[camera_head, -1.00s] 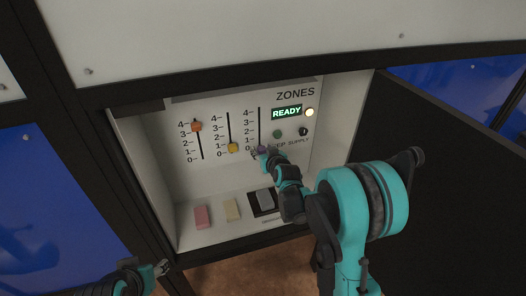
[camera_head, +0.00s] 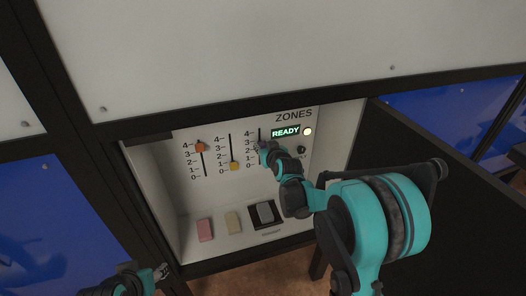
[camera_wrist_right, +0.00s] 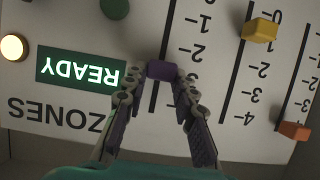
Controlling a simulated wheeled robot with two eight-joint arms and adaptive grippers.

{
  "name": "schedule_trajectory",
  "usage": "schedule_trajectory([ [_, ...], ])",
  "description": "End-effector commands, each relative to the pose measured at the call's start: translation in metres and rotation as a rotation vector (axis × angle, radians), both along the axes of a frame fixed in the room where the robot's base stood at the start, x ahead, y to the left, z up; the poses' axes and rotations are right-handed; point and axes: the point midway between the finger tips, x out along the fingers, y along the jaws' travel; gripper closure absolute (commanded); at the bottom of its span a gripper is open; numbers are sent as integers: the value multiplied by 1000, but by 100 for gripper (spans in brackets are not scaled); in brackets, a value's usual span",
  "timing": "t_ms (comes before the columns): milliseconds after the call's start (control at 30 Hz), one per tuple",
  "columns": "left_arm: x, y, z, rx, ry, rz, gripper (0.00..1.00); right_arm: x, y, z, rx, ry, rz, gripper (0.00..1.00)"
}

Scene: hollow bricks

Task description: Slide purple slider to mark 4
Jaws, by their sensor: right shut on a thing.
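The purple slider (camera_wrist_right: 161,70) sits on the third track of the ZONES panel (camera_head: 185,190). In the wrist view it is near mark 3, with the labels closest to it partly hidden by a finger. My right gripper (camera_wrist_right: 158,82) is shut on the purple slider, with a finger on each side of it. In the head view the right gripper (camera_head: 263,148) largely covers the slider. My left gripper (camera_head: 162,271) is at the bottom left of the head view, away from the panel, and too small to tell its opening.
A lit READY display (camera_head: 286,132) and a round lamp (camera_head: 308,131) are at right. A dark open door (camera_head: 420,160) stands right.

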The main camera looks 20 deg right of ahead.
Motion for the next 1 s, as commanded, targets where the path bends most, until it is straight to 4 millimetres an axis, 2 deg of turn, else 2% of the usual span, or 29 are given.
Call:
schedule_trajectory([
  [33,0,0,13,0,0,0,52,0,0,17,0,-1,0,100],
  [233,0,0,29,0,0,0,52,0,0,44,0,-2,0,100],
  [400,0,0,33,0,0,0,52,0,0,51,0,-2,0,100],
  [733,0,0,32,0,0,0,52,1,0,53,0,-6,-2,100],
  [767,0,0,32,0,0,0,52,1,0,53,0,-6,-2,68],
  [800,0,0,32,0,0,0,52,1,-1,53,-1,-6,-2,58],
  [833,0,0,32,0,0,0,52,1,0,53,-1,-6,-2,52],
  [1000,0,0,32,0,0,0,52,1,0,52,0,-3,-1,52],
])
